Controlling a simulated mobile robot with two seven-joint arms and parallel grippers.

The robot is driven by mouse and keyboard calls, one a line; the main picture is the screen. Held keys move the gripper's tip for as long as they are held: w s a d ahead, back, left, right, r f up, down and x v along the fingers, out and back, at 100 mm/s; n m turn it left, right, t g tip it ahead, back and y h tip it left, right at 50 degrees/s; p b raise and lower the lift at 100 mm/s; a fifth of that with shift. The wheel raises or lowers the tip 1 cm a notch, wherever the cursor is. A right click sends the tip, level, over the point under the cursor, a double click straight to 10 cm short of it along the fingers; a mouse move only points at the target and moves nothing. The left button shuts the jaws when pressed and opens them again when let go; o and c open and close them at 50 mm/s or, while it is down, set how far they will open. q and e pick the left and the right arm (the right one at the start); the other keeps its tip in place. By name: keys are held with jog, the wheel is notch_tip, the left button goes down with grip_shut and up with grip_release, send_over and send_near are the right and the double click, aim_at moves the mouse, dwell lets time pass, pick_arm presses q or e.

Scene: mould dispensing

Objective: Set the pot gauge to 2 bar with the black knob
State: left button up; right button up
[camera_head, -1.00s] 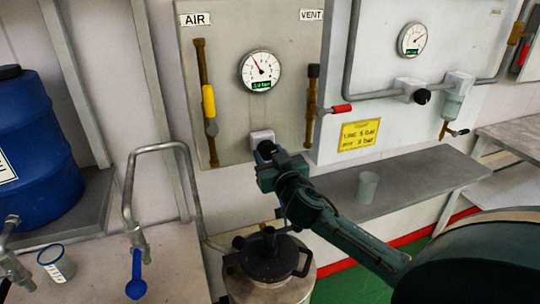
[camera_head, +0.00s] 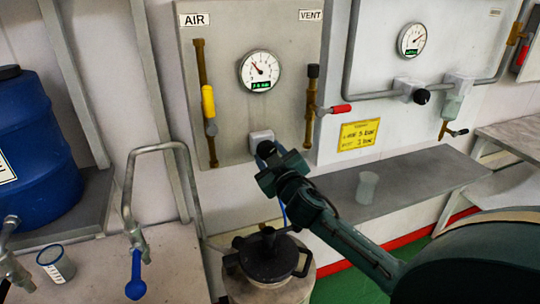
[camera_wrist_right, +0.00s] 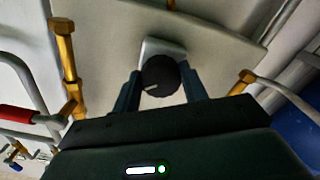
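The pot gauge (camera_head: 260,71) is a round white dial on the grey panel, with a thin needle pointing up-left and a small green readout too blurred to read surely. The black knob (camera_head: 264,148) sits on a pale block below the gauge, partly hidden by my right gripper (camera_head: 273,160). In the wrist view the round black knob (camera_wrist_right: 160,76) with a white mark lies between the two fingers of my right gripper (camera_wrist_right: 160,88), which appear closed against its sides. My left gripper is not in view.
Brass pipes with a yellow-handled AIR valve (camera_head: 208,101) and a red-handled VENT valve (camera_head: 340,109) flank the knob. A lidded pot (camera_head: 268,259) stands below my right arm. A second gauge (camera_head: 412,40) and a yellow note (camera_head: 358,135) are to the right. A clear cup (camera_head: 367,187) stands on the shelf.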

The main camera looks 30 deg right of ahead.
jog(key=o, duration=0.5)
jog(key=b+v, duration=0.3)
jog(key=v, duration=1)
jog(key=shift+s, duration=0.15)
jog(key=s+a+f+g+y, duration=0.2)
jog(key=a+f, duration=0.2)
jog(key=f, duration=0.5)
jog(key=s+a+f+g+y, duration=0.1)
jog(key=a+f+g+y, duration=0.15)
jog(key=f, duration=0.65)
jog(key=s+a+f+y, duration=0.1)
jog(key=s+a+f, duration=0.2)
jog(key=f, duration=0.1)
jog(key=s+a+f+g+y, duration=0.1)
jog(key=s+a+f, duration=0.2)
jog(key=a+f, duration=0.1)
jog(key=s+a+f+g+y, duration=0.1)
jog(key=s+a+f, duration=0.2)
jog(key=f, duration=0.1)
jog(key=shift+s+a+f+g, duration=0.15)
jog(key=shift+s+f+g, duration=0.1)
jog(key=shift+f, duration=0.1)
